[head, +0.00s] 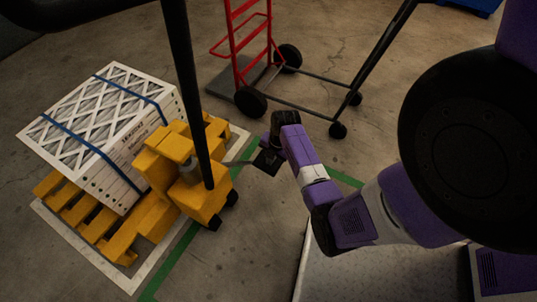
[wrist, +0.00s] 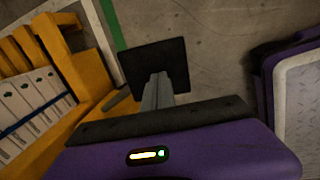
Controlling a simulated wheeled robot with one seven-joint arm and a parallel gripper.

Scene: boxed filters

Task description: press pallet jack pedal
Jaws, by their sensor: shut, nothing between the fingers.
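The yellow pallet jack (head: 195,195) stands at left in the head view, with its dark handle rising from it. Its pedal (head: 268,162) is a flat black square plate on a thin grey lever, sticking out to the right of the jack. The pedal also shows in the wrist view (wrist: 160,58), just beyond the fingers. My gripper (wrist: 158,78) is shut and empty, its grey fingers together and overlapping the near part of the plate in that view. In the head view my gripper (head: 273,146) is right at the pedal. I cannot tell whether the fingertips touch it.
A red hand truck (head: 240,50) and a dark wheeled frame (head: 300,108) stand behind the pedal. A green line (head: 175,258) marks the concrete floor, which is clear around the pedal.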

